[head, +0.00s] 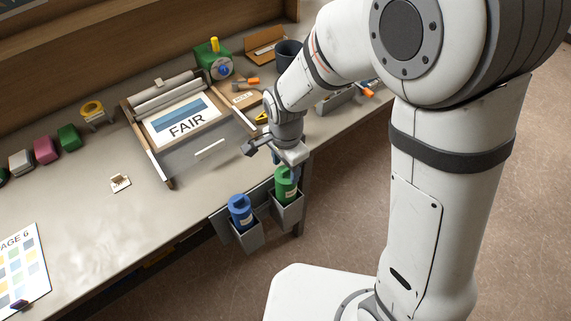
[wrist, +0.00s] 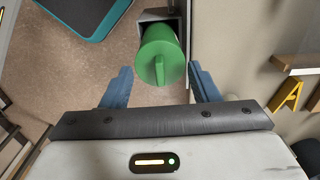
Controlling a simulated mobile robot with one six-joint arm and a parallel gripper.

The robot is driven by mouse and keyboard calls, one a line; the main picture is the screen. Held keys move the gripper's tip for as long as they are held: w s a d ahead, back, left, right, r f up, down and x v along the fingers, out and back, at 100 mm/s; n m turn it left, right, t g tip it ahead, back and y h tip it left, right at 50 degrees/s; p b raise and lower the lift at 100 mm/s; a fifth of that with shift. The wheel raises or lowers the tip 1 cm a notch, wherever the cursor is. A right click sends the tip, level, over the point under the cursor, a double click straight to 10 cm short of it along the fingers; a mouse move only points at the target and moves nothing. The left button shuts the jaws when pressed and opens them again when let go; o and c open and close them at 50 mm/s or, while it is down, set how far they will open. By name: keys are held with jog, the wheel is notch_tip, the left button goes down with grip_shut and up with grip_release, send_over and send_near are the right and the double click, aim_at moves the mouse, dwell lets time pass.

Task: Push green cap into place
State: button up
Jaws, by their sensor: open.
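The green cap (wrist: 160,57) tops a green bottle (head: 284,187) that stands in a grey holder (head: 287,214) on the table's front edge. In the wrist view the cap is round with a raised ridge, which points toward my gripper. My gripper (wrist: 160,83) is open, its blue fingers on either side of the cap's near part and apart from it. In the head view my gripper (head: 279,159) is just above the green bottle and hides part of its top. Whether the cap is fully seated cannot be told.
A blue bottle (head: 240,211) stands in a neighbouring holder to the left. A press-like frame with a FAIR sheet (head: 186,122) sits on the table behind. A dark cup (head: 289,54) and a green box (head: 214,66) stand farther back. Floor lies open in front.

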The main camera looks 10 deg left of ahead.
jog(key=shift+r+p, duration=1.75)
jog(key=shift+r, duration=1.05)
notch_tip(320, 180, up, 8)
jog(key=b, duration=0.1)
jog(key=shift+f, duration=0.15)
jog(key=s+d+r+n+t, duration=0.1)
jog(key=d+r+n, duration=0.1)
jog(key=d, duration=0.7)
jog(key=s+d+r+n+t, duration=0.1)
jog(key=s+d+r+n, duration=0.1)
jog(key=d, duration=0.7)
notch_tip(320, 180, up, 2)
jog(key=shift+s+n+b, duration=0.15)
jog(key=shift+n+b, duration=0.15)
jog(key=shift+n, duration=0.3)
jog(key=s+d+n, duration=0.1)
jog(key=d, duration=0.1)
jog(key=s+d+n+t, duration=0.1)
jog(key=s+d, duration=0.1)
jog(key=s+d+n, duration=0.1)
jog(key=d, duration=0.1)
jog(key=shift+s+d+r, duration=0.15)
jog(key=shift+s, duration=0.2)
jog(key=shift+c, duration=0.2)
